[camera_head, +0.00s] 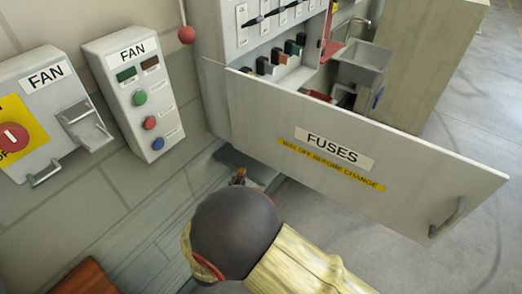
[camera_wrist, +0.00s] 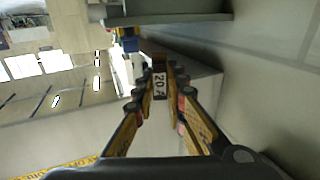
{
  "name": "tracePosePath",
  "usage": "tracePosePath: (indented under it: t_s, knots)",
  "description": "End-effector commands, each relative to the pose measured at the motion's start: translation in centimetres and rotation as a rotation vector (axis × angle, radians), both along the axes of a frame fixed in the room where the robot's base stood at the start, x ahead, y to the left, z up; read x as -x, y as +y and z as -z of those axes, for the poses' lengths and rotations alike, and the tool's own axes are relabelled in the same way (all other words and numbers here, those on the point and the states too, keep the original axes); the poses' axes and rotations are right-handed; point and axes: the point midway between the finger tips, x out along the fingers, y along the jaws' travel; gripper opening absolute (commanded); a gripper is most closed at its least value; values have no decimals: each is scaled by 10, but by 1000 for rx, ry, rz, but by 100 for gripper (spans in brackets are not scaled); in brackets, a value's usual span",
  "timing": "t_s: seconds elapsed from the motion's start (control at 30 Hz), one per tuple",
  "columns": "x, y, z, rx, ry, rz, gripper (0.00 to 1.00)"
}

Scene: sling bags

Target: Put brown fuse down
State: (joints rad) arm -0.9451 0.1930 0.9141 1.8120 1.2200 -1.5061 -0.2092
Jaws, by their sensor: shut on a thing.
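My gripper (camera_wrist: 160,92) is shut on the brown fuse (camera_wrist: 159,66), which has a white "20 A" label facing the wrist camera. In the head view my gripper (camera_head: 239,178) is low, in front of the wall below the cabinet, and my dark wrist hides most of it. The fuse can hardly be made out there. A grey ledge (camera_head: 232,158) lies just beyond the fingertips. The ledge also shows at the top of the wrist view (camera_wrist: 175,14). I cannot tell whether the fuse touches anything besides the fingers.
The open "FUSES" door (camera_head: 400,178) stands to the right of my gripper, below the cabinet with several fuses (camera_head: 280,58). A grey FAN button box (camera_head: 133,95) and a FAN switch box (camera_head: 45,115) are on the left wall. Open floor (camera_head: 470,240) lies right.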

Motion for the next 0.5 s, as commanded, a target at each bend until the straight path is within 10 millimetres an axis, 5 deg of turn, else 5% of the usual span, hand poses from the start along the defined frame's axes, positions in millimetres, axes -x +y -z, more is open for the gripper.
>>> tracePosePath:
  t_s: [0.5]
  knots:
    - [-118,-36,3,-1,-2,6,0]
